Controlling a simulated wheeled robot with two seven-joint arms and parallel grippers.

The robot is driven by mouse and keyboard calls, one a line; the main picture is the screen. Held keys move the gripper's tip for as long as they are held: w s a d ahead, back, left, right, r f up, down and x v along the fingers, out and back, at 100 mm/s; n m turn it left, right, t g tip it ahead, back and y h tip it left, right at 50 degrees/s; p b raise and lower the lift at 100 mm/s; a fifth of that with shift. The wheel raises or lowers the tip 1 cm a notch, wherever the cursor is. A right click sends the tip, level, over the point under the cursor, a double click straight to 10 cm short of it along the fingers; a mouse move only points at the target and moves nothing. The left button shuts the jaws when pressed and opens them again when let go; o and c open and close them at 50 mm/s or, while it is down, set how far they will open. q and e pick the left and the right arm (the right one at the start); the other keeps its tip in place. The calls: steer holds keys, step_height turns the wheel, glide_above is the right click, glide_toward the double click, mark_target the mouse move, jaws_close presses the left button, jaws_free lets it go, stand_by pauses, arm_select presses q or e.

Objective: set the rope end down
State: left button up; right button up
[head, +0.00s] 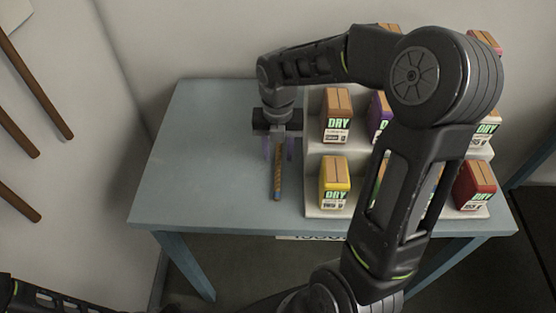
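A short tan rope (277,176) with a blue band near its front end is on or just over the blue-grey table (205,165), left of the stepped rack. My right gripper (278,153) points down over the rope's far end. Its two purplish fingers are apart, one on each side of the rope, with gaps showing between them and it. I cannot tell whether the rope's far end touches the table. My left gripper is not in view; only part of my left arm shows at the lower left.
A pale stepped rack (318,214) with several coloured boxes marked DRY stands right of the rope; a yellow box (334,183) is nearest. My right arm hides part of it. The table's left side is clear. Brown rods (36,85) show at the left wall.

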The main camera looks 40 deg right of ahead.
steer(key=shift+f, duration=0.8)
jaws_close()
stand_by(0.4)
